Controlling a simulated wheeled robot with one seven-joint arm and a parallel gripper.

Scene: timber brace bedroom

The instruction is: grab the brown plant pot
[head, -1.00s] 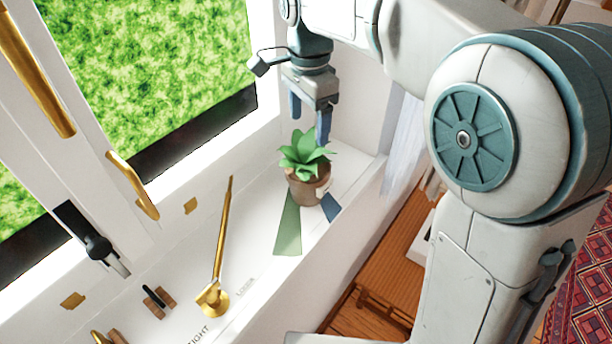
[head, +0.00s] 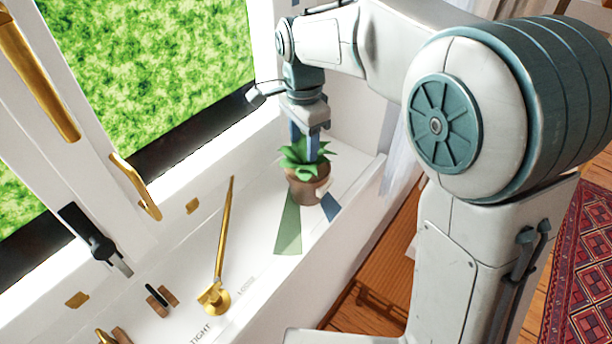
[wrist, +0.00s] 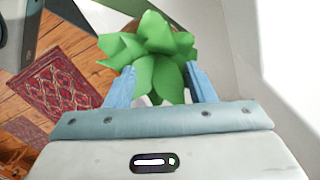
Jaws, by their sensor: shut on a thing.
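The brown plant pot (head: 309,190) stands upright on the white window sill and holds a green leafy plant (head: 296,157). My gripper (head: 304,157) is right above the pot, pointing down, with its blue fingers among the leaves. In the wrist view the fingers of my gripper (wrist: 160,88) stand on either side of the plant (wrist: 155,55), shut on it. Only a small brown part of the pot (wrist: 183,42) shows behind the leaves there. The exact contact of the fingertips with the pot or plant is hidden by leaves.
On the sill are a green strip (head: 288,228), a blue patch (head: 330,207) and a gold lever (head: 222,240). The window frame with a gold handle (head: 135,186) is at left. A wooden floor and red rug (head: 580,265) lie below at right.

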